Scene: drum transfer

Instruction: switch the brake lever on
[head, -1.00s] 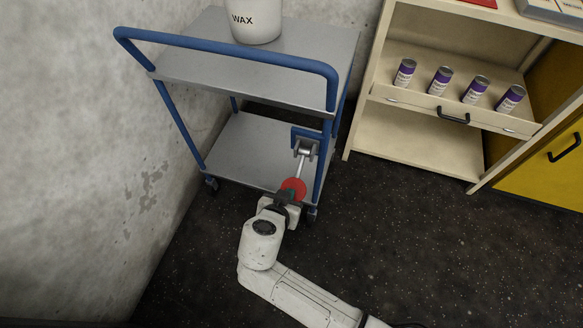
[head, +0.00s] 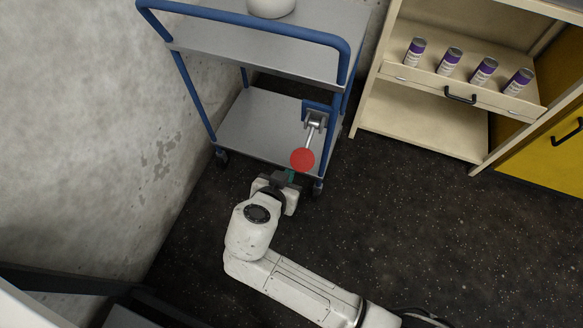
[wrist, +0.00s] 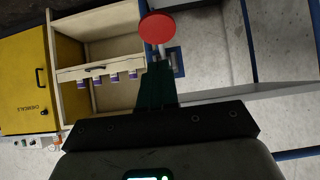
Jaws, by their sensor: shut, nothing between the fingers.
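The brake lever (head: 311,136) is a short metal rod on a blue-framed bracket at the trolley's near right corner. It slants down towards me and ends in a round red knob (head: 302,159). My gripper (head: 291,175) is just below the knob in the head view, with its dark green fingers together and nothing held. In the wrist view the shut fingers (wrist: 158,85) point towards the red knob (wrist: 157,28), which appears just beyond their tips. I cannot tell whether they touch it.
The blue-railed trolley (head: 260,50) with grey shelves stands by a concrete wall (head: 90,150). A white container (head: 270,7) is on its top shelf. To the right, a cream cabinet (head: 425,125) has an open drawer with several purple-labelled cans. The dark floor (head: 430,230) between is clear.

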